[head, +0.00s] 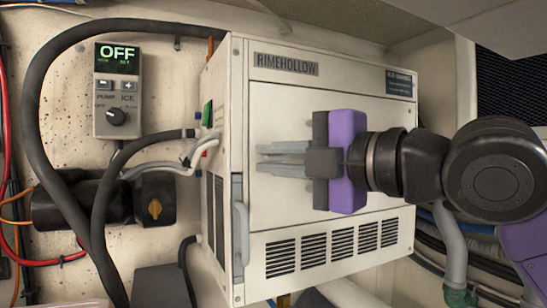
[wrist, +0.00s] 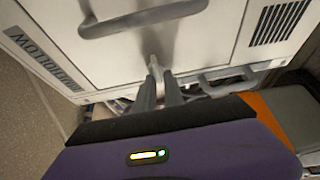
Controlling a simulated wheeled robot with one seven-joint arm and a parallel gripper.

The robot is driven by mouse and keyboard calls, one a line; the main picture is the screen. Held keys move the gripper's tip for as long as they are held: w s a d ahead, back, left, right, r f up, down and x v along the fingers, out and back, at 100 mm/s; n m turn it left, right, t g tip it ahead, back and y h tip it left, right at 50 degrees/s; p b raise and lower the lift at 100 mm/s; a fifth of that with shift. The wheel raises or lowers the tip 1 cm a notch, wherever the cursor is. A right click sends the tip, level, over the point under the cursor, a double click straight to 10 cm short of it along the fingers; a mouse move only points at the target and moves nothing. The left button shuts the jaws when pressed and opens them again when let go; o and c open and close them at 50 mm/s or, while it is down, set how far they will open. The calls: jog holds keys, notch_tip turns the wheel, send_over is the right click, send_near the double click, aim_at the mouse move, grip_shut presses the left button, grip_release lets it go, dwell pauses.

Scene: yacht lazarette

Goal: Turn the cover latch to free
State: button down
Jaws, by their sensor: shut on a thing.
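The cover (head: 290,108) is the front panel of a white RIMEHOLLOW box (head: 240,60); it also shows in the wrist view (wrist: 105,62). My gripper (head: 263,158) reaches in from the right, with its grey fingers near the panel's left side. In the wrist view, my gripper (wrist: 158,86) is shut on a small pale piece, apparently the cover latch (wrist: 154,63), standing out from the panel near its edge. The fingers hide most of the latch, so I cannot tell its turned position. In the head view I cannot make the latch out from the fingers.
A grey vertical handle (head: 241,232) stands at the box's lower left edge. A curved grey handle (wrist: 140,18) lies across the panel in the wrist view. A control unit (head: 117,90) reading OFF and thick black hoses (head: 36,100) are on the left.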

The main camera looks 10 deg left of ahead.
jog(key=c, duration=1.5)
grip_release()
jog(key=shift+w+d+f, duration=0.1)
jog(key=shift+w+d, duration=0.15)
jog(key=shift+w, duration=0.15)
jog(key=shift+s+a, duration=0.1)
jog(key=shift+s, duration=0.05)
jog(key=shift+s, duration=0.1)
jog(key=b+v, duration=0.1)
jog(key=v, duration=0.6)
jog(key=shift+s+d, duration=0.15)
jog(key=shift+d, duration=0.15)
